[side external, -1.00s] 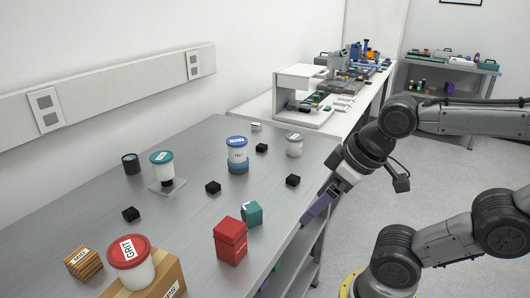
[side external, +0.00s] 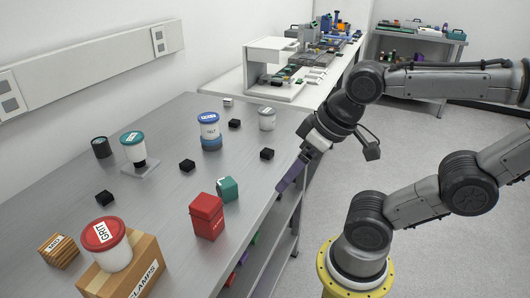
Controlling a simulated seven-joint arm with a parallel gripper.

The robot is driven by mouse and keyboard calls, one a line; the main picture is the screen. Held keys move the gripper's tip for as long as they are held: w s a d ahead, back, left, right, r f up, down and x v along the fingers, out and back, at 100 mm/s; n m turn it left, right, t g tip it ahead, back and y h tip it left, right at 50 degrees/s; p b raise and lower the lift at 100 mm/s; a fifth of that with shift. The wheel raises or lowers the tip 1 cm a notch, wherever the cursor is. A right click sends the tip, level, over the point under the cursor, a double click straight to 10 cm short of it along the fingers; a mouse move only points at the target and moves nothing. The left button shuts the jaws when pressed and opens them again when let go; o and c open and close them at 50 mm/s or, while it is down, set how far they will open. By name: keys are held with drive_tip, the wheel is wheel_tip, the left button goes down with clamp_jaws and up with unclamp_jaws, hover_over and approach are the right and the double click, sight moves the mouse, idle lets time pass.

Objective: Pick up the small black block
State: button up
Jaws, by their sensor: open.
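Several small black blocks lie on the grey metal bench (side external: 150,195). One black block (side external: 267,154) is near the right edge, the closest to my gripper. Others are a block in the middle (side external: 187,165), one behind it (side external: 235,123) beside the blue-lidded jar, and one at the left front (side external: 104,198). The pictures do not show which is meant.
A blue-lidded jar (side external: 209,131), a white tub (side external: 267,119), a teal box (side external: 228,189) and a red box (side external: 207,216) stand around the blocks. A teal-lidded jar (side external: 134,148) is at the left. A red-lidded tub (side external: 106,245) sits on a cardboard box (side external: 145,270) in front.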

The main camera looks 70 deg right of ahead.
drive_tip(key=w+d+r+m, duration=0.1)
drive_tip(key=w+r+m, duration=0.3)
drive_tip(key=r+m, duration=0.15)
drive_tip(key=m+g, duration=0.5)
drive_tip(key=m, duration=0.8)
hover_over(267, 151)
drive_tip(key=f, duration=1.4)
drive_tip(key=shift+s+d+f, duration=0.25)
drive_tip(key=shift+w+a+f, duration=0.1)
drive_tip(key=shift+w+f, duration=0.05)
drive_tip(key=shift+f, duration=1.5)
drive_tip(key=shift+w+a+f, duration=0.1)
drive_tip(key=shift+f, duration=1.55)
drive_tip(key=shift+c, duration=0.2)
